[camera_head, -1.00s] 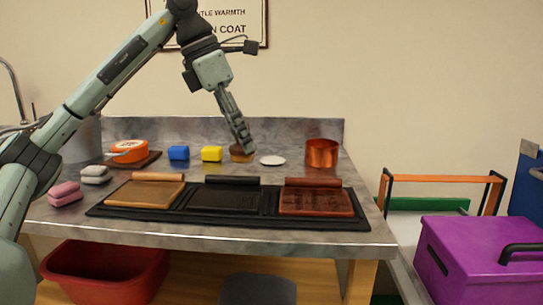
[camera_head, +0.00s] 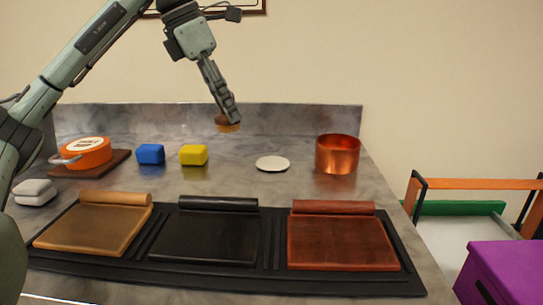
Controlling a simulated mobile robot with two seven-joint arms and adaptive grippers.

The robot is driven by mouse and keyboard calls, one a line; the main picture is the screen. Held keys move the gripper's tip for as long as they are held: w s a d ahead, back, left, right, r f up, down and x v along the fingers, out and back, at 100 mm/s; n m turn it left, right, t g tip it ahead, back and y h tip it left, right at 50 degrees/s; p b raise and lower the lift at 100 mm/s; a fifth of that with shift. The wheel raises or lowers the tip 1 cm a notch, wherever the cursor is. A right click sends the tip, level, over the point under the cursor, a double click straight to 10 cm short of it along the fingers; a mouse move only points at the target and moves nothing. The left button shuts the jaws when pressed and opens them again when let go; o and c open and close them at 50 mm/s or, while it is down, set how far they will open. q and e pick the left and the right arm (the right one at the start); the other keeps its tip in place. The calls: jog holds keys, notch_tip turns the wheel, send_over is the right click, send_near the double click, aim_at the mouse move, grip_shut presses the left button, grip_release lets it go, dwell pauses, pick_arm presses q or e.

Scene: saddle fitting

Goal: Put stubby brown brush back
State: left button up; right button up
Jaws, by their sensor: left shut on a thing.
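My left gripper (camera_head: 233,110) is shut on a short brown brush (camera_head: 228,124) and points down, with the fingers hiding part of it. The brush shows against the grey backsplash and appears held above the worktop, behind the yellow block (camera_head: 194,155) and the white disc (camera_head: 272,163). The white disc lies flat and bare on the worktop, to the right of the yellow block. My right gripper is not in view.
A black tray (camera_head: 163,277) across the front holds tan, black and red-brown leather panels with rolls. An orange tin (camera_head: 87,152) sits on a brown board at left, near a blue block (camera_head: 150,154). A copper pot (camera_head: 338,154) stands back right. Purple box (camera_head: 500,272) lower right.

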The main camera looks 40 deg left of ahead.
pick_arm(q)
jog(key=w+f, duration=0.2)
jog(key=w, duration=0.1)
jog(key=w+d+f, duration=0.1)
jog(key=w+f, duration=0.1)
jog(key=w, duration=0.2)
jog(key=w+d+f+p, duration=0.1)
jog(key=w+f, duration=0.1)
jog(key=w, duration=0.1)
jog(key=shift+w+d+f, duration=0.15)
jog(key=shift+w+d, duration=0.1)
jog(key=shift+w+f, duration=0.2)
jog(key=shift+w, duration=0.1)
jog(key=shift+w+f, duration=0.1)
jog(key=shift+f, duration=0.25)
notch_tip(320, 180, down, 3)
jog(key=shift+f, duration=0.25)
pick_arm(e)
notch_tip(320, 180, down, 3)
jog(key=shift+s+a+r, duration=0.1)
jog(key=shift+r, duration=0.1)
pick_arm(q)
jog(key=shift+f, duration=0.2)
jog(key=o, duration=1)
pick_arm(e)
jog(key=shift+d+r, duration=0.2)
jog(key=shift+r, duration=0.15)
